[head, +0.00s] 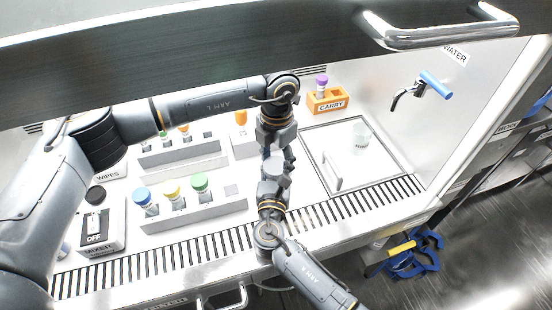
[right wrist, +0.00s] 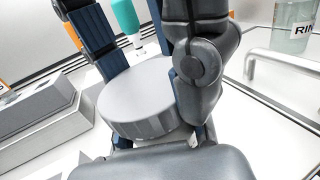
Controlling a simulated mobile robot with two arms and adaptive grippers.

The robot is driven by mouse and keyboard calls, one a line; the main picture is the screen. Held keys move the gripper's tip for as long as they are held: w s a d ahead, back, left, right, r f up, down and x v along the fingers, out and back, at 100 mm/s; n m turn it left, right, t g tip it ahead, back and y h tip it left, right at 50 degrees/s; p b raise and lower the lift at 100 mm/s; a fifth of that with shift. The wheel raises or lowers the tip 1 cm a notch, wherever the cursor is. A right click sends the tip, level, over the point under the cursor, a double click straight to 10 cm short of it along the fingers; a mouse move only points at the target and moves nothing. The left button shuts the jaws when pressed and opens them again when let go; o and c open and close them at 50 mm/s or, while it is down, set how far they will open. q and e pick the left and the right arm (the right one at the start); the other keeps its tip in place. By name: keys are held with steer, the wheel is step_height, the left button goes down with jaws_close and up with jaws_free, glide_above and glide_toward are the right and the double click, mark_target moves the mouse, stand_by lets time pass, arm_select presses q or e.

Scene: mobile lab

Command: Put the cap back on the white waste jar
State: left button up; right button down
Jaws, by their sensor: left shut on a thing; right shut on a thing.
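The grey-white cap (right wrist: 148,92), round with a ridged side, fills the middle of the right wrist view, slightly tilted. My left gripper (head: 287,152) comes down from above, its blue-padded fingers on both sides of the cap. My right gripper (head: 272,172) reaches in from the near side, just below the left one. It appears shut on the white jar, of which only a pale sliver (right wrist: 123,143) shows under the cap. The grippers hide most of cap and jar in the head view. I cannot tell whether the cap touches the jar.
A near rack (head: 215,208) holds blue-, yellow- and green-capped vials; another rack (head: 180,152) stands behind. An orange CARRY holder (head: 328,104) has a purple-capped vial. A clear beaker (head: 360,144) stands right, on a framed panel. A slotted grille (head: 185,252) runs along the front.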

arm_select(q)
steer(key=shift+d+m, duration=0.1)
steer(key=shift+m, duration=0.4)
steer(key=o, duration=1.3)
steer(key=shift+r, duration=2.25)
steer(key=shift+c, duration=0.5)
